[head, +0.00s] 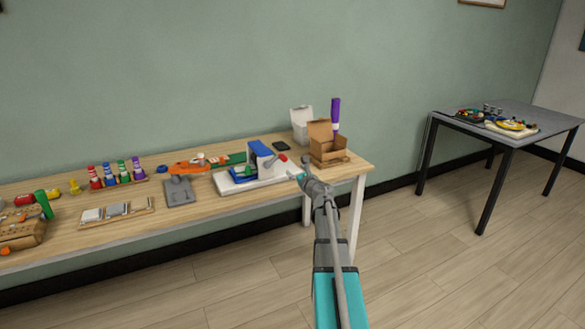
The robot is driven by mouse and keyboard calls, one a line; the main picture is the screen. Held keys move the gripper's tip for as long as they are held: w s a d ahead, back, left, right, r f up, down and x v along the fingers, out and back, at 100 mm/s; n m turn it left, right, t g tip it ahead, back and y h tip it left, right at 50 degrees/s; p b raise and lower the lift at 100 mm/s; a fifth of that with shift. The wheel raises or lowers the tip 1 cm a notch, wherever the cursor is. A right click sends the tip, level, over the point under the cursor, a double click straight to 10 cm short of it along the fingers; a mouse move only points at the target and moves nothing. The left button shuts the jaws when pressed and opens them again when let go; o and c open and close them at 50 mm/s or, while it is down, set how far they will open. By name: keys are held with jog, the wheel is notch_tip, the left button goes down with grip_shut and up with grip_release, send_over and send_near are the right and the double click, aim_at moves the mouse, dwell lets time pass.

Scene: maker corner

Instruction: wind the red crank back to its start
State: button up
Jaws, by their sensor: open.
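A red crank handle (282,158) shows as a small red knob on the right side of a blue device (260,151). The device stands on a white base (272,181) on the wooden workbench. My gripper (302,171) is just right of and slightly below the red knob in the head view. It is open, and I see nothing held in it. My arm reaches up from the bottom of the view. Whether the fingers touch the crank is too small to tell.
A cardboard box (327,150) with a purple item (335,116) stands close to the right of my gripper. A white box (301,124) is behind it. A grey block (179,190) lies left of the base. A separate dark table (546,122) stands far right.

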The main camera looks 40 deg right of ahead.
jog(key=shift+s+a, duration=0.1)
jog(key=shift+s, duration=0.3)
